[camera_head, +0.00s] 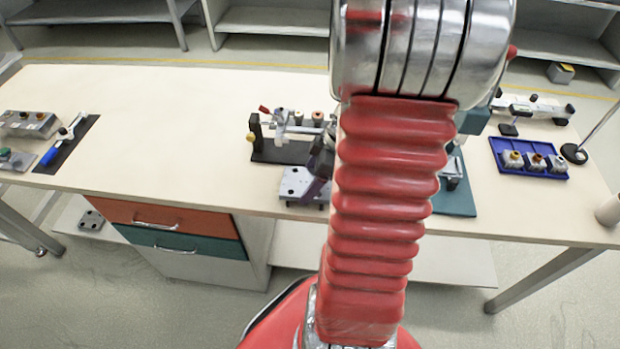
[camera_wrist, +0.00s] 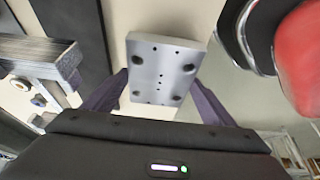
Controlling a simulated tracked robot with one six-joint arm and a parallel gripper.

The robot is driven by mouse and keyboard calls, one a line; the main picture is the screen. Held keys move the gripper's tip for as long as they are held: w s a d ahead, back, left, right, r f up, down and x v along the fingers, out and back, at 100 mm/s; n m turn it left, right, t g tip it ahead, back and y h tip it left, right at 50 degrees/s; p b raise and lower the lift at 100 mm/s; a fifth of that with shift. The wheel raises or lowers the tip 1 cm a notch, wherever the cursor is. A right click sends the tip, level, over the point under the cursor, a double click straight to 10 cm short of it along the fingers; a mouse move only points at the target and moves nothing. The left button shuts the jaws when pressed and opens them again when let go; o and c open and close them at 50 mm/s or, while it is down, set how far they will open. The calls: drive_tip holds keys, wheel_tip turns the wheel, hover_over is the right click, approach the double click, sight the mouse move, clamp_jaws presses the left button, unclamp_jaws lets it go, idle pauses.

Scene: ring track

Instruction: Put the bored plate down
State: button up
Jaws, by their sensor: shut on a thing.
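The bored plate (camera_wrist: 162,72) is a light grey block with several dark holes. In the wrist view it sits between the two purple fingers of my gripper (camera_wrist: 160,88), which is shut on it. In the head view the plate (camera_head: 298,184) shows near the front edge of the bench (camera_head: 190,150), left of my red arm. One purple finger of my gripper (camera_head: 317,188) shows beside it; the rest is hidden behind my arm. I cannot tell whether the plate touches the bench top or hangs just above it.
A dark-based fixture (camera_head: 280,152) stands just behind the plate. A blue tray (camera_head: 548,172) with several small parts lies at the right. A dark mat (camera_head: 68,146) with a blue-handled tool lies at the left. The bench's left middle is clear. Another holed block (camera_head: 90,219) lies below.

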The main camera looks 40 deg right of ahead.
drive_tip(key=shift+f, duration=0.15)
drive_tip(key=o, duration=1.7)
drive_tip(key=shift+c, duration=0.2)
drive_tip(key=v, duration=1.2)
drive_tip(key=shift+a, duration=0.1)
